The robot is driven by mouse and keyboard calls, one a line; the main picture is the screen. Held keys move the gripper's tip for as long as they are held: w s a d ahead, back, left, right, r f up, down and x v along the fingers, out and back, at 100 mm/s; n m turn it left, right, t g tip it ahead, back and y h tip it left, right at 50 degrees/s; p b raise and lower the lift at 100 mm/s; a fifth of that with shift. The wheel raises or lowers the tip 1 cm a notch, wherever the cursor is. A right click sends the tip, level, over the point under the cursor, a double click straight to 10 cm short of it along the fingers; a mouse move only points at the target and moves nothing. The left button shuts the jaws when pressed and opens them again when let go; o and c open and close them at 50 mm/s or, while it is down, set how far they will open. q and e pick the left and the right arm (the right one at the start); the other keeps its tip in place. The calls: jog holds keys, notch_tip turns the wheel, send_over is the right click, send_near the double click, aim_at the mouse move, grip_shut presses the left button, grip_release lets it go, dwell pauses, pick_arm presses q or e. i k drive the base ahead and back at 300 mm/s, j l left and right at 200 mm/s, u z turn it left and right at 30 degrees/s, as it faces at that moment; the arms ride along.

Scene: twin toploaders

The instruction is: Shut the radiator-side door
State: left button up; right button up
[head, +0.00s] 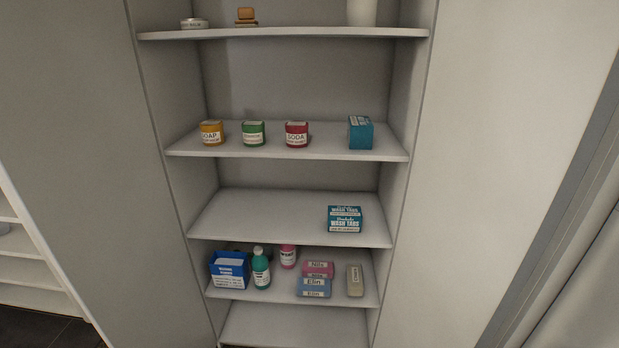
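I see no radiator and no toploader in the head view, and I cannot make out a door that is clearly the radiator-side one. A grey upright frame (560,190) runs slanting down the right side of the view, with a pale surface beyond it; I cannot tell whether it belongs to a door. Neither of my grippers shows.
A white shelf unit (290,150) fills the middle. It holds yellow (211,133), green (253,134) and red (296,134) tubs, teal boxes (344,219), a blue box (230,269) and bottles (261,268). Another white shelf (35,248) stands at the left edge above dark floor (45,330).

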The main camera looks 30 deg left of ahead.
aim_at(80, 161)
jog(key=u, duration=1.1)
